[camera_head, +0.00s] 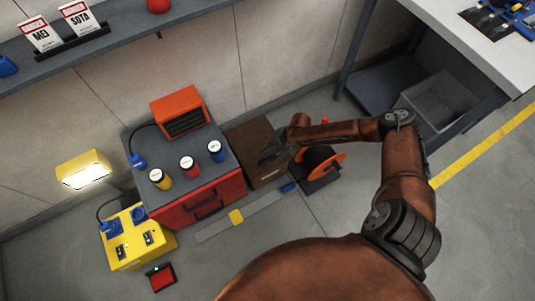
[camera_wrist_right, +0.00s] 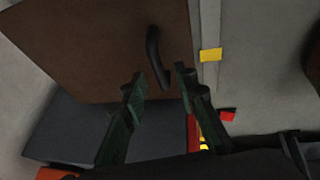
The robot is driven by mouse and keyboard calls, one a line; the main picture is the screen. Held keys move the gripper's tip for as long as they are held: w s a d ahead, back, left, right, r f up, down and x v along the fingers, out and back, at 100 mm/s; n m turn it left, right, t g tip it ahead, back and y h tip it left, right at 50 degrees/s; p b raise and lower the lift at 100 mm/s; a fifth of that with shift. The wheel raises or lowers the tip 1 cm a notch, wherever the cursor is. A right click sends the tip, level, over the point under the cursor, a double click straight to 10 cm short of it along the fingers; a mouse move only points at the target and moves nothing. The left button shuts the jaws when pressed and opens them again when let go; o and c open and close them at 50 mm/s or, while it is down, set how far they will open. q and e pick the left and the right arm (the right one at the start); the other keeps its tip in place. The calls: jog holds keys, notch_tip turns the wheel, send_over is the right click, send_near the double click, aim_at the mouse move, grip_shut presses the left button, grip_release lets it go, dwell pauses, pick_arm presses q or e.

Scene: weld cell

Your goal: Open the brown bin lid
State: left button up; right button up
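The brown bin (camera_head: 250,139) stands on the floor between the red cabinet and the orange reel. Its lid looks shut in the head view. In the right wrist view the brown lid (camera_wrist_right: 95,45) fills the upper left and carries a dark bar handle (camera_wrist_right: 153,45). My right gripper (camera_head: 268,154) is over the bin. In the right wrist view its fingers (camera_wrist_right: 160,73) are apart, with the handle's lower end appearing between the tips. I cannot tell whether they touch it. My left gripper is not in view.
The red cabinet (camera_head: 205,205) with cans and an orange heater (camera_head: 180,112) on top stands left of the bin. An orange reel (camera_head: 318,163) stands close on the right, beneath my forearm. A grey strip (camera_head: 260,203) lies on the floor in front.

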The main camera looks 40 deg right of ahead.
jog(key=shift+w+a+f, duration=0.1)
jog(key=shift+w+f, duration=0.05)
jog(key=shift+f, duration=0.35)
grip_shut()
dwell(0.4)
